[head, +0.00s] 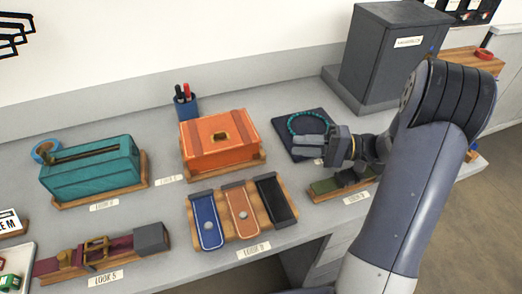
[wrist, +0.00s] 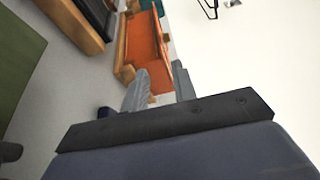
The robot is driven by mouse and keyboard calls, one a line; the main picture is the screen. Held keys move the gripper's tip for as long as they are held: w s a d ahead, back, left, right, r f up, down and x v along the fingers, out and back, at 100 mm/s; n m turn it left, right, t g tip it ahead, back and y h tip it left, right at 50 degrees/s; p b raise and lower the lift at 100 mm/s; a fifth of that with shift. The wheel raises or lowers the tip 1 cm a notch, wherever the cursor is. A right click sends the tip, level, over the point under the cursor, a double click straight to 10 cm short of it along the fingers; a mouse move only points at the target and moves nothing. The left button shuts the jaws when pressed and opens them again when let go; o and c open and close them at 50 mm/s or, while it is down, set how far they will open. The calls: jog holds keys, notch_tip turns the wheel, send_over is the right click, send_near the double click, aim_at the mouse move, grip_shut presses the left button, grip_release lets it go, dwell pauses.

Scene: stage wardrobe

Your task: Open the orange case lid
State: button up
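The orange case (head: 232,155) sits on a wooden base in the middle of the grey counter. Its lid looks shut, with a brass-coloured fitting around a dark opening on top. In the wrist view the orange case (wrist: 148,42) shows beyond my fingers, tilted by the camera angle. My gripper (head: 322,148) is to the right of the case and apart from it, over the area of the dark pad with the turquoise beads. In the wrist view my gripper (wrist: 160,92) has its two fingers spread with nothing between them.
A teal case (head: 90,172) stands to the left. A board with blue, orange and black straps (head: 240,213) lies in front. A blue cup with pens (head: 186,105) is behind the case. A dark grey box (head: 385,55) stands at the back right.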

aim_at(253, 144)
jog(key=a, duration=0.3)
jog(key=a+p, duration=0.1)
jog(key=a, duration=0.3)
jog(key=w+a+p, duration=0.1)
jog(key=a, duration=0.2)
jog(key=shift+w+a, duration=0.1)
jog(key=shift+a, duration=0.25)
jog(key=shift+c, duration=0.5)
grip_shut()
dwell(0.5)
